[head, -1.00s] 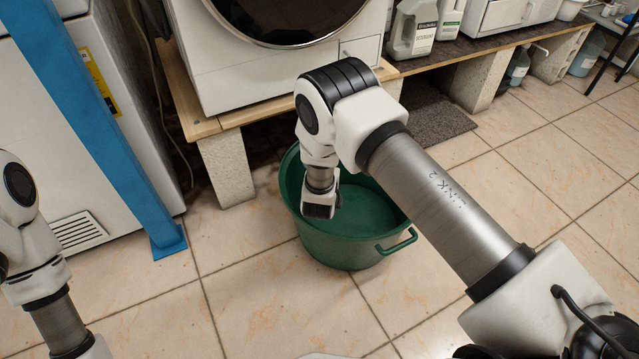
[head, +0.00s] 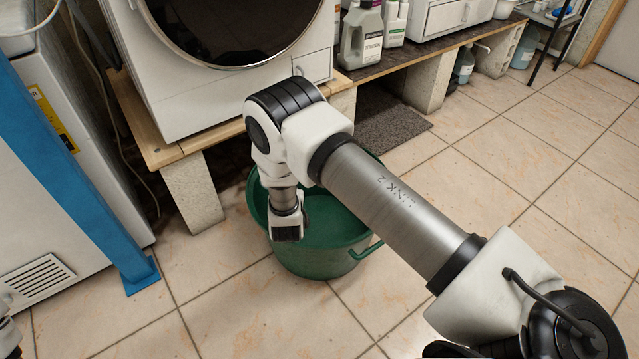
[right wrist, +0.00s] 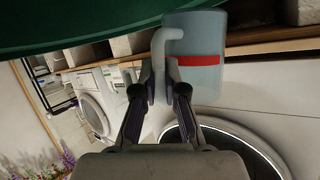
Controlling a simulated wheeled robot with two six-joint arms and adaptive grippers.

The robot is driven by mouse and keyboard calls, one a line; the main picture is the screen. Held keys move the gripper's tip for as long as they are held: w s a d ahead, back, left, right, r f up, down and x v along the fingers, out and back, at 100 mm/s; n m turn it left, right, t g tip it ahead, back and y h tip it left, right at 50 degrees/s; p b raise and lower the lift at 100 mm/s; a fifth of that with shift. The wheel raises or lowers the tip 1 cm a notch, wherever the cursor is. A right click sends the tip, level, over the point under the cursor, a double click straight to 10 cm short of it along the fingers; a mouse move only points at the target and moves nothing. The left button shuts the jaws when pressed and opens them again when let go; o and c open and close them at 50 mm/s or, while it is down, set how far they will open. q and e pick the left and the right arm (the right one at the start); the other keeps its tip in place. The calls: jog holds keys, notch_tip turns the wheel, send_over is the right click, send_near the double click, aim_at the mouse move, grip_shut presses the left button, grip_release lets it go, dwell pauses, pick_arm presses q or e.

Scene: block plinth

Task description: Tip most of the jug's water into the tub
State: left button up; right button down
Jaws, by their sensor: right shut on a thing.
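The green tub (head: 330,260) stands on the tiled floor in front of the bench, and my right arm's wrist covers part of it. In the right wrist view the tub's dark green side (right wrist: 90,18) fills the top left. My right gripper (right wrist: 168,80) is shut on the white handle of the jug (right wrist: 203,85), a pale translucent vessel with a red band. The jug appears in front of the tub's edge there. Its tilt and its water level cannot be told. The head view hides the jug and right gripper behind my arm. My left gripper is not in view.
A front-loading machine (head: 170,90) stands on a wooden bench (head: 178,150) with block legs (head: 192,190) behind the tub. A blue post (head: 70,170) stands at the left. Bottles (head: 362,38) stand on the bench. The tiled floor at the right is clear.

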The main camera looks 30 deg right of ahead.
jog(key=shift+s+d+f+m+t+y+b, duration=0.35)
jog(key=shift+d+f+m+y+b, duration=0.15)
jog(key=shift+d+m+b, duration=0.25)
jog(key=shift+s+d+f+m+t+y+b, duration=0.35)
jog(key=shift+d+f+m+y+b, duration=0.15)
jog(key=shift+m, duration=0.35)
jog(key=shift+d+f, duration=0.15)
jog(key=shift+r+m+t+y+b, duration=0.2)
jog(key=shift+m+t+y+b, duration=0.2)
jog(key=shift+m+b, duration=0.25)
jog(key=shift+w+a+f+m+t+y+b, duration=0.15)
jog(key=shift+f+m+t+y+b, duration=0.35)
jog(key=shift+b, duration=0.85)
jog(key=shift+s+a+f+m+t+y+b, duration=0.1)
jog(key=shift+a+f+m+t+y+b, duration=0.1)
jog(key=shift+f+m+t+b, duration=0.85)
dwell(3.2)
